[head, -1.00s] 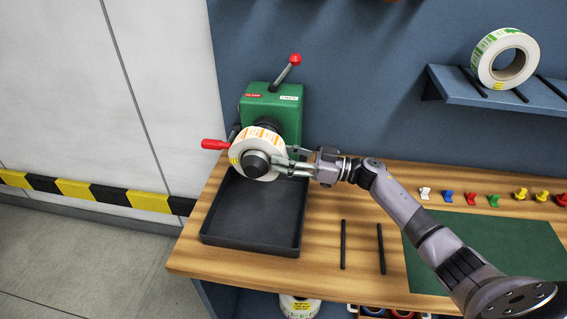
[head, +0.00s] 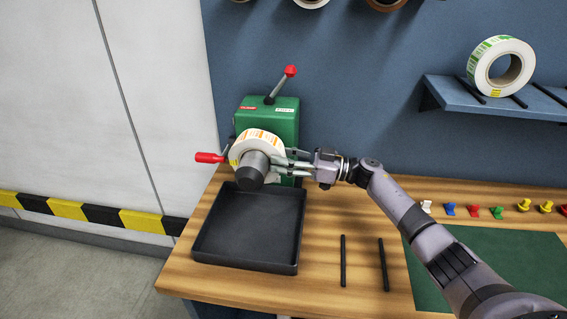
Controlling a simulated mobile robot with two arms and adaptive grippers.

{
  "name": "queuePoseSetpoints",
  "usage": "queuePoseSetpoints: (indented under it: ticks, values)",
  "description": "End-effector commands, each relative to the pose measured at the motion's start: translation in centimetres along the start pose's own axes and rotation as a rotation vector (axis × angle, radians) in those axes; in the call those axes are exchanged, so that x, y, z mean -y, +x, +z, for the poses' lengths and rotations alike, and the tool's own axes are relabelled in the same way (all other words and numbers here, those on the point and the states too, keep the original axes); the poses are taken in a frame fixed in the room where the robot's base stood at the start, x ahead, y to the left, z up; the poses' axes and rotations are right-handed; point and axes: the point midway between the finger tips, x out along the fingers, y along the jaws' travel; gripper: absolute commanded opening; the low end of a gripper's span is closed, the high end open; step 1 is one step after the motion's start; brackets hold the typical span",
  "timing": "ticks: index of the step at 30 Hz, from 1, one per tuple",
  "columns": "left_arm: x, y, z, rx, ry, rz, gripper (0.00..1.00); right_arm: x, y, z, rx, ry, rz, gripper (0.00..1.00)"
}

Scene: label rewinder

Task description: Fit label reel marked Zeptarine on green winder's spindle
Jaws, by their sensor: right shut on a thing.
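The green winder (head: 270,118) stands at the back left of the wooden bench. A white label reel (head: 262,141) with orange print and a yellow patch sits around its dark spindle (head: 251,172). The spindle's end sticks out through the reel's hole, toward me. The name on the reel is too small to read. My right gripper (head: 287,160) is shut on the reel's right edge. How close the reel's back is to the winder is hidden. My left gripper is out of view.
A black tray (head: 250,264) lies below the spindle. A red-knobbed lever (head: 281,84) and a red side handle (head: 209,157) stick out of the winder. Another reel, green-printed (head: 484,68), stands on the blue shelf (head: 500,106). Two black rods (head: 343,262) lie on the bench.

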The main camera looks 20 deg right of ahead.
Motion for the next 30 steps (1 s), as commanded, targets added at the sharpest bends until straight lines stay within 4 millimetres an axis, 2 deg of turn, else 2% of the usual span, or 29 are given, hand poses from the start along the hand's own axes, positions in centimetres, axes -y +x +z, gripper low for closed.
queuePoseSetpoints:
  ticks: [3,13,14,24,30]
  values:
    - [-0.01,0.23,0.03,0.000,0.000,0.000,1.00,-0.65,-0.05,-0.23,-0.003,-0.003,0.014,0.00]
    - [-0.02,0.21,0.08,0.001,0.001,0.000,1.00,-0.88,-0.11,-0.60,-0.008,-0.006,0.018,0.00]
    - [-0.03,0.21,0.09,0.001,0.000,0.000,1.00,-0.89,-0.12,-0.62,-0.008,-0.006,0.018,0.43]
    - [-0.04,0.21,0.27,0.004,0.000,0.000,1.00,-0.77,-0.12,-0.47,-0.006,-0.005,0.015,0.65]
    - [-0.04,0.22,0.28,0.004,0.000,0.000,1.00,-0.64,-0.09,-0.34,-0.004,-0.004,0.011,0.65]
